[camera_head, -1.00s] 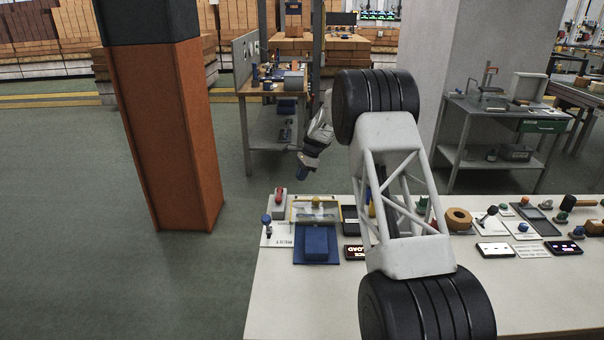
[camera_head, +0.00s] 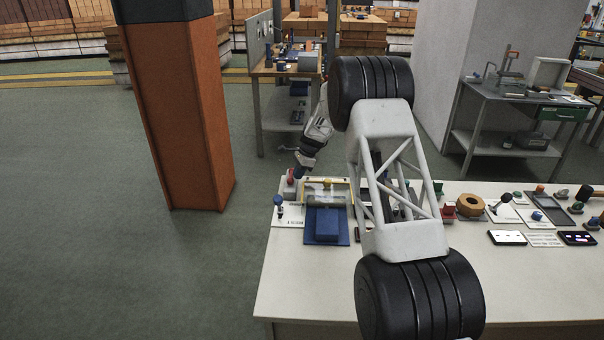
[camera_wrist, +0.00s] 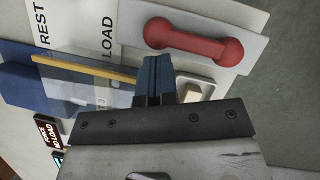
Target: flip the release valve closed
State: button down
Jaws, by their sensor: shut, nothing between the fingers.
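The likely release valve is a red handle (camera_wrist: 193,40) with rounded ends, lying along a light grey plate (camera_wrist: 247,50) at the top of the wrist view. In the head view the red handle (camera_head: 290,177) is small, at the table's far left corner. My gripper (camera_wrist: 153,65) is shut and empty, its blue fingertips just below the handle's left end in the wrist view. In the head view my gripper (camera_head: 299,173) is right beside the handle, partly overlapping it. I cannot tell whether they touch.
A blue block fixture (camera_head: 326,226) with a yellow-edged clear cover (camera_wrist: 80,62) stands close by. A blue-knobbed lever (camera_head: 278,200) is at the left edge. Several other controls spread to the right. Open floor lies left of the table (camera_head: 300,285).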

aim_at(288, 179)
jog(key=shift+s+a+m+t, duration=0.2)
jog(key=shift+m+t, duration=0.1)
jog(key=shift+m, duration=0.45)
jog(key=shift+s+a+m+t, duration=0.2)
jog(key=shift+m+t, duration=0.1)
jog(key=shift+m, duration=0.45)
dwell(0.4)
jog(key=shift+a+m, duration=0.1)
jog(key=shift+m, duration=0.2)
jog(key=shift+s+a+m+t, duration=0.2)
jog(key=shift+m+t, duration=0.3)
jog(key=shift+m, duration=0.3)
jog(key=shift+s+a+m, duration=0.1)
jog(key=shift+a+m, duration=0.1)
jog(key=shift+m, duration=0.4)
jog(key=shift+s+a+f+m+t, duration=0.1)
jog(key=shift+a+m+t, duration=0.25)
jog(key=shift+m, duration=0.45)
jog(key=shift+s+a+f+m+t, duration=0.1)
jog(key=shift+a+m+t, duration=0.15)
jog(key=shift+m+t, duration=0.4)
jog(key=shift+a+m+h, duration=0.15)
jog(key=shift+a+m, duration=0.1)
jog(key=shift+m, duration=0.5)
jog(key=shift+a+m+h, duration=0.15)
jog(key=shift+a+m, duration=0.05)
jog(key=shift+m, duration=0.5)
jog(key=shift+w+a, duration=0.1)
jog(key=shift+a, duration=0.15)
dwell(1.2)
